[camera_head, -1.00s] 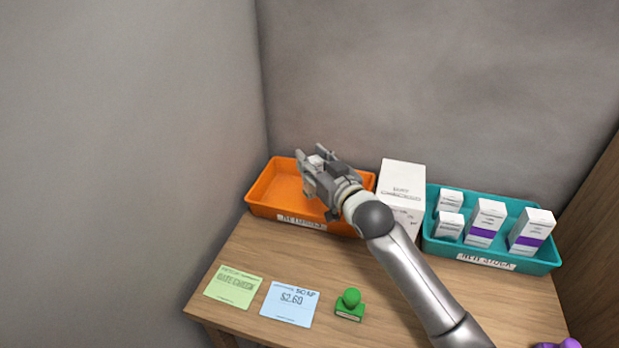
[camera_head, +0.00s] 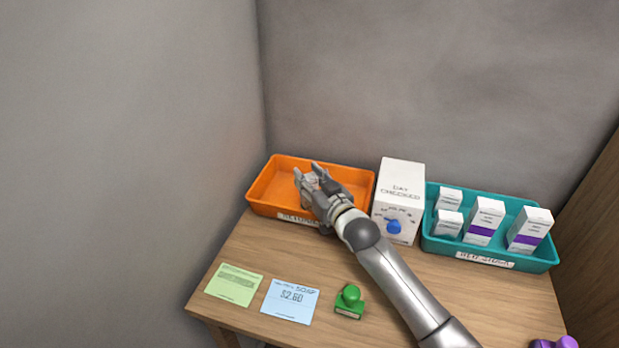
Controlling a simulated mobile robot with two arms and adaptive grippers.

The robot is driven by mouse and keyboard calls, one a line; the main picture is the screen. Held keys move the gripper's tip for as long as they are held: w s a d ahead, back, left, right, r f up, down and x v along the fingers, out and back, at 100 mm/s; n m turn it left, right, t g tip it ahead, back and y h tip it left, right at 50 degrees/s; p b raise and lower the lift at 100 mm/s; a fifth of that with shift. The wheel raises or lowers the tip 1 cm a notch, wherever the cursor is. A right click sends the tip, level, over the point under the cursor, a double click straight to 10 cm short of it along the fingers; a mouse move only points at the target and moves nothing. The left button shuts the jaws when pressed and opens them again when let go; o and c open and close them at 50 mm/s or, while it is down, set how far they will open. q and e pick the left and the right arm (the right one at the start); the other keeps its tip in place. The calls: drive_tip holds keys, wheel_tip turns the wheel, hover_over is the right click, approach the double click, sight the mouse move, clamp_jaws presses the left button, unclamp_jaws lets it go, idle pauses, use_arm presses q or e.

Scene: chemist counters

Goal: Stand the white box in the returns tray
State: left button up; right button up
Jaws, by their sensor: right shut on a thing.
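The returns tray (camera_head: 262,197) is the orange tray at the back left of the counter, with a label on its front wall. My right gripper (camera_head: 309,174) is over and partly inside this tray, coming in from the lower right. It is shut on the white box (camera_head: 312,181), of which only a small pale patch shows between the fingers. The rest of the box is hidden by the gripper, so I cannot tell whether it touches the tray floor. My left gripper is not in view.
A larger white "day checked" box with a blue knob (camera_head: 394,226) stands right of the orange tray. A teal tray (camera_head: 540,262) holds several white boxes. A green card (camera_head: 234,285), blue price card (camera_head: 290,302) and green stamp (camera_head: 349,300) lie in front. A purple object (camera_head: 556,343) shows at lower right.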

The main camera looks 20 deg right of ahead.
drive_tip(key=o, duration=0.9)
drive_tip(key=shift+f, duration=0.15)
drive_tip(key=shift+o, duration=0.2)
drive_tip(key=shift+r, duration=0.2)
drive_tip(key=shift+s+f, duration=0.1)
drive_tip(key=shift+s, duration=0.1)
drive_tip(key=v, duration=1.1)
drive_tip(key=shift+s, duration=0.3)
drive_tip(key=shift+d, duration=0.1)
